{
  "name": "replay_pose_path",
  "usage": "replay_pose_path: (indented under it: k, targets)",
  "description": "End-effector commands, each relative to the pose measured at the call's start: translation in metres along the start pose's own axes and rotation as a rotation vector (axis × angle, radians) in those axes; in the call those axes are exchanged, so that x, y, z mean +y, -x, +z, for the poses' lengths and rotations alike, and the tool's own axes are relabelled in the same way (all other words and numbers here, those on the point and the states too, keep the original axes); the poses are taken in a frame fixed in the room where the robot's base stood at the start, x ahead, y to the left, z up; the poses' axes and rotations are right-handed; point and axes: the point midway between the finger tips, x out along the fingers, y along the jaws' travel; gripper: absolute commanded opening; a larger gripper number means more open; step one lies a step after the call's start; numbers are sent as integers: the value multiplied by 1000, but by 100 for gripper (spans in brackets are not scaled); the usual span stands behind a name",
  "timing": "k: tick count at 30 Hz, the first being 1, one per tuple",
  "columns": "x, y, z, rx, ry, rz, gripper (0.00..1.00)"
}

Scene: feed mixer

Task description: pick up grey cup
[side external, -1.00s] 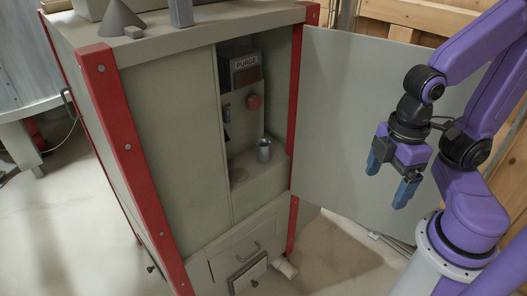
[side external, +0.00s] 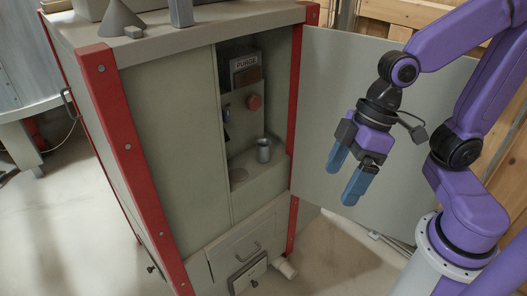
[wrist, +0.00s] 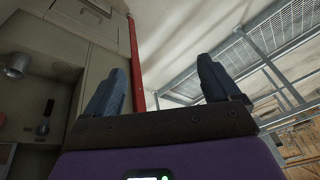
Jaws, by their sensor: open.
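The grey cup (side external: 264,150) stands upright on a ledge inside the open cabinet compartment. It also shows in the wrist view at the left edge, as a grey metal cup (wrist: 17,66). My gripper (side external: 342,187) is in front of the open door, to the right of the cup and apart from it. Its two blue fingers are spread and point downward in the side view. The wrist view shows the fingers (wrist: 163,80) apart with nothing between them.
The open cabinet door (side external: 315,100) stands behind my gripper. A red post (side external: 293,225) edges the opening between gripper and cup. A red button (side external: 254,102) and a PURGE sign (side external: 246,62) are above the cup. A drawer (side external: 249,245) is below.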

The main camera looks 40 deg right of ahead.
Motion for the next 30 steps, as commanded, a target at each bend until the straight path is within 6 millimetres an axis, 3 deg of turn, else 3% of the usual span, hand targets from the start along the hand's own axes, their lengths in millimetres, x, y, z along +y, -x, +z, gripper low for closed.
replay_pose_path:
  k: [8, 12, 16, 23, 30]
  targets:
    - [40, -34, -80, 308, -240, 27, 89]
    - [78, -42, -114, 477, -369, 100, 89]
    - [121, -44, -134, 625, -483, 207, 89]
    - [204, -31, -140, 861, -650, 484, 89]
    - [274, 2, -111, 1043, -742, 870, 89]
